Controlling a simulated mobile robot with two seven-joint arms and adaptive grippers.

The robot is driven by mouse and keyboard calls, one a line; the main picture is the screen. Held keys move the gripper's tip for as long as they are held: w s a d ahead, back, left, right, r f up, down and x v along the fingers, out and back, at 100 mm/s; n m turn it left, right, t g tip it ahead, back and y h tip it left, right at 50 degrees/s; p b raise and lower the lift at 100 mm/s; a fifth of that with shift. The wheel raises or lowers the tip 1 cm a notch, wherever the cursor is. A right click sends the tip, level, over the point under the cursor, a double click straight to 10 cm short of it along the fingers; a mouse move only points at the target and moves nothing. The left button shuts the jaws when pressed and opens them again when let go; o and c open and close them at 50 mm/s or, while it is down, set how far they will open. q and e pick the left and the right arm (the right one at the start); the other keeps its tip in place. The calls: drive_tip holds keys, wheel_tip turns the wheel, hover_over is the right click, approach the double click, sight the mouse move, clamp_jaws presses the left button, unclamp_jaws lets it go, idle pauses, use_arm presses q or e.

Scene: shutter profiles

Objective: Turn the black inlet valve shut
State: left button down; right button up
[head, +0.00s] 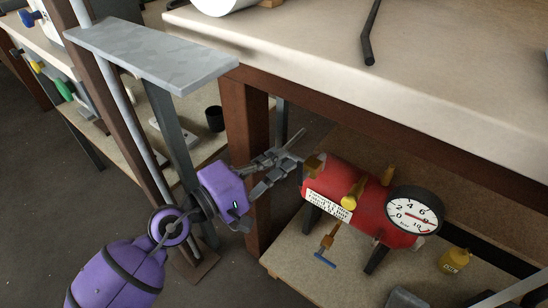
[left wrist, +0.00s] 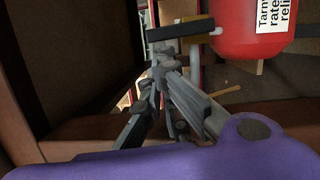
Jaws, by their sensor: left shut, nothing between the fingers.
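A red tank (head: 345,195) with a white label and a dial gauge (head: 414,214) lies on the lower shelf under the bench. A brass fitting (head: 314,165) is at its left end. In the left wrist view a black bar handle (left wrist: 180,29), the inlet valve, sits crosswise by the red tank (left wrist: 250,30). My left gripper (head: 292,152) is at the tank's left end, fingers shut and empty. In the left wrist view its fingertips (left wrist: 165,58) are just below the black handle; I cannot tell whether they touch. The handle is hard to make out in the head view.
A blue-handled valve (head: 325,259) hangs under the tank. A yellow bottle (head: 455,261) stands right of it on the shelf. A brown bench leg (head: 246,150) is close behind my left gripper. The bench top (head: 400,90) overhangs the tank.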

drive_tip(key=shift+w, duration=0.4)
drive_tip(key=shift+s, duration=0.1)
